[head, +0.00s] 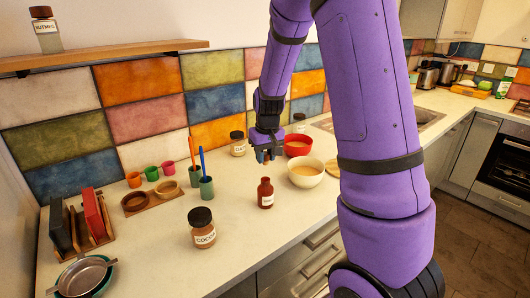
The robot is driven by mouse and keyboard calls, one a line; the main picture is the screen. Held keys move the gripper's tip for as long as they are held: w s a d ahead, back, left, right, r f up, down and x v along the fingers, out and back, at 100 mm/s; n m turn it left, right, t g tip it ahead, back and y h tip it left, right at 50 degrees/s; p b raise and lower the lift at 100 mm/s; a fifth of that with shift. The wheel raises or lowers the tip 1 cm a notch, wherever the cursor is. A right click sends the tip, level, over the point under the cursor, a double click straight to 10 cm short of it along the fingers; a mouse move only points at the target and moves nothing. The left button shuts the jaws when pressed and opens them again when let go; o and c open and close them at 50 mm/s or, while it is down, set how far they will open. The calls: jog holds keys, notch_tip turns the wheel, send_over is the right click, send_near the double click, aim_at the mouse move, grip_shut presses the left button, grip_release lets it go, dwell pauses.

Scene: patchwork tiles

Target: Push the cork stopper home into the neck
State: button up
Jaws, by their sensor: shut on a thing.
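My gripper (268,157) hangs fingers-down just above the bottle in the picture, with a gap showing between fingertips and neck. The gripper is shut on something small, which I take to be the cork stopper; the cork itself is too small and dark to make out. I cannot tell from this one view whether the gripper is straight over the neck or behind it.
A cream bowl (306,178) and a red bowl (298,151) stand right of the bottle. A cocoa jar (203,236) is front left. Two green cups with utensils (206,188) stand left. The oats jar (237,149) is behind. The counter just before the bottle is clear.

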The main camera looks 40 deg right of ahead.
aim_at(267, 155)
jog(key=shift+f, duration=2.3)
jog(key=shift+f, duration=1.1)
jog(key=o, duration=0.9)
jog(key=shift+o, duration=0.2)
jog(key=shift+r, duration=0.1)
jog(key=r, duration=0.3)
jog(key=s+r, duration=0.1)
jog(key=r, duration=0.6)
jog(key=shift+s+a+r, duration=0.15)
jog(key=shift+r, duration=0.1)
